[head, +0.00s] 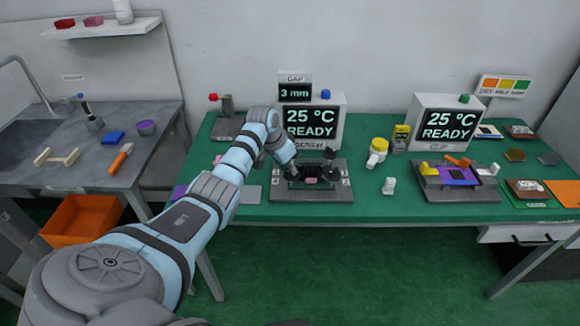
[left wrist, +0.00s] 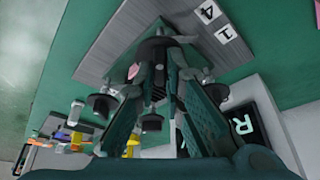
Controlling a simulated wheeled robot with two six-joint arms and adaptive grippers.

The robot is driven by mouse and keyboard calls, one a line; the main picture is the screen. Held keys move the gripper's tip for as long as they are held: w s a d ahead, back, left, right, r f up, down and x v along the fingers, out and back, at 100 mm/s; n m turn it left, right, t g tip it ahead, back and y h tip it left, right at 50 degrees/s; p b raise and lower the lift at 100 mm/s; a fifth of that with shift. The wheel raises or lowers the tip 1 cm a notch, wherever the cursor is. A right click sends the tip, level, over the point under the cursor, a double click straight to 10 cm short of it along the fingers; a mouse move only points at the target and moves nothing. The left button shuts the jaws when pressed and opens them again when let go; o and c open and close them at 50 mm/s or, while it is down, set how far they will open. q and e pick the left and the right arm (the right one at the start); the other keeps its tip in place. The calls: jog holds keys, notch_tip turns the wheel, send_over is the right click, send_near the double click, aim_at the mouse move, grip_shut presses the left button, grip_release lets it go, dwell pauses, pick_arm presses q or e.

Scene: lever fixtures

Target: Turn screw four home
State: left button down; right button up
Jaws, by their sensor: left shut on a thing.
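The screw fixture (head: 312,194) is a grey plate on the green table, with black-knobbed screws and number labels at its sides. In the left wrist view the labels 4 (left wrist: 207,11) and 1 (left wrist: 226,33) lie beside the gripper. My left gripper (head: 296,178) is at the fixture's left side, pointing down. In the left wrist view it (left wrist: 160,55) is shut on a dark knob close to the label 4, which I take as screw four; the fingers hide most of it. Another black knob (head: 330,153) stands at the back right. My right gripper is not in view.
The gap display (head: 295,93) reads 3 mm above a 25 °C READY screen (head: 312,122). A red-tipped lever stand (head: 225,118) is left of it. A yellow-topped white part (head: 378,152) and a second fixture (head: 457,184) stand to the right.

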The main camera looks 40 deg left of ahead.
pick_arm(q)
jog(key=shift+w+a+f+m+h+b, duration=0.1)
jog(key=shift+m+h+b, duration=0.3)
jog(key=shift+m, duration=0.5)
jog(key=m+h+b, duration=0.1)
jog(key=m+b, duration=0.3)
jog(key=b, duration=0.2)
jog(key=shift+f+g, duration=0.1)
jog(key=shift+g, duration=0.3)
jog(key=shift+m+h+b, duration=0.4)
jog(key=shift+m+b, duration=0.2)
jog(key=shift+b, duration=0.15)
jog(key=shift+r, duration=0.2)
jog(key=c, duration=1.7)
grip_release()
jog(key=shift+a+r, duration=0.1)
